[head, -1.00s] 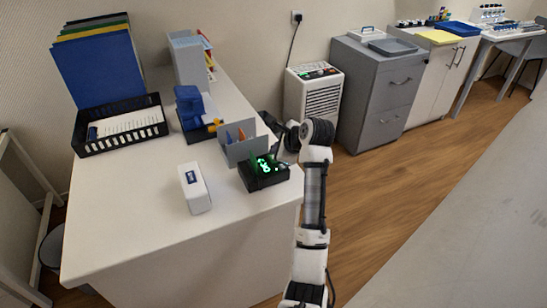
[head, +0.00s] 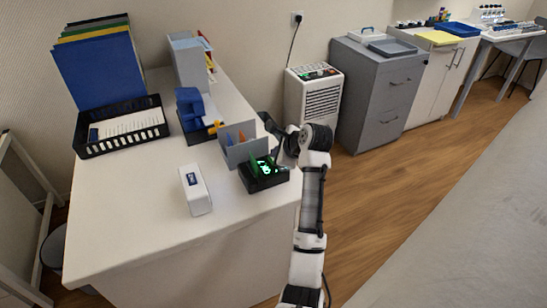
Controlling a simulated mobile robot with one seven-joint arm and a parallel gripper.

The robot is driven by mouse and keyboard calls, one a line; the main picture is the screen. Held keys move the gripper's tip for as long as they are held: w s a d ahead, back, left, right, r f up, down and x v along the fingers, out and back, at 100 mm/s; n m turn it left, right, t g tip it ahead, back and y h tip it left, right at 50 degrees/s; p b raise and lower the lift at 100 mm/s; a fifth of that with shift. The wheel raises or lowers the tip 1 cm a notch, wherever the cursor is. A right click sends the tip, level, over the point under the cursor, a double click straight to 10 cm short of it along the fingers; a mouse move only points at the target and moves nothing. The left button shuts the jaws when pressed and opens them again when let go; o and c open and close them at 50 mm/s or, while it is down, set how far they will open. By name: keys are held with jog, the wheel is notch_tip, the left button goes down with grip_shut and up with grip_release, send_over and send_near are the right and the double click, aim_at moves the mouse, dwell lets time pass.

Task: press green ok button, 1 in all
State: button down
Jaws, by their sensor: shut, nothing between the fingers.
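A small black device (head: 263,184) with glowing green markings sits at the right edge of the white desk. Its green lit part (head: 264,166) shows on top, partly covered by my gripper. Which of the green marks is the ok button is too small to tell. My gripper (head: 276,156) reaches in from the right, over the device's back right part, and points down toward it. It is shut and holds nothing. Whether the fingertips touch the device cannot be told from this view.
A grey holder (head: 240,150) with pens stands just behind the device. A white box-shaped item (head: 195,189) lies to the left. The front of the desk (head: 130,225) is clear.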

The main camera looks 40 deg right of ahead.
jog(key=shift+f, duration=0.45)
dwell(0.8)
jog(key=shift+r+p, duration=0.15)
jog(key=shift+p, duration=0.2)
jog(key=shift+r+p, duration=0.7)
jog(key=shift+p, duration=0.4)
notch_tip(320, 180, up, 5)
jog(key=p, duration=0.6)
